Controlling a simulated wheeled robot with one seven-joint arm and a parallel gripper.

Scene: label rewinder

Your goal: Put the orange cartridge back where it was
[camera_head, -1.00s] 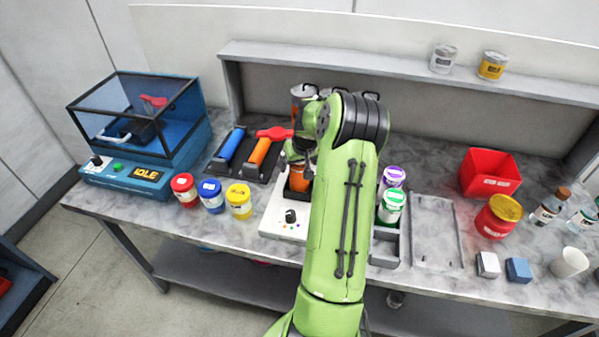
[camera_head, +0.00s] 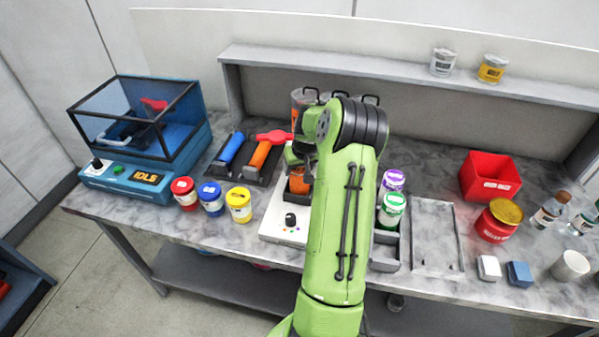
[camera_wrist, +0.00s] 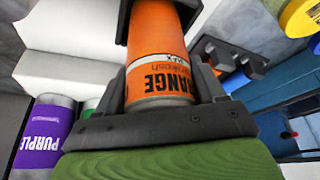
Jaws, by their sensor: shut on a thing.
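The orange cartridge (camera_head: 299,181) stands at the dark socket of the white device (camera_head: 290,232), left of my arm. In the head view my arm hides most of the gripper (camera_head: 300,156).
Purple (camera_head: 392,181) and green (camera_head: 391,209) jars stand right of my arm. Red, blue and yellow (camera_head: 239,203) jars stand to the left. A dark tray (camera_head: 222,172) holds a blue and an orange cylinder. A canister (camera_head: 300,105) stands behind the gripper.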

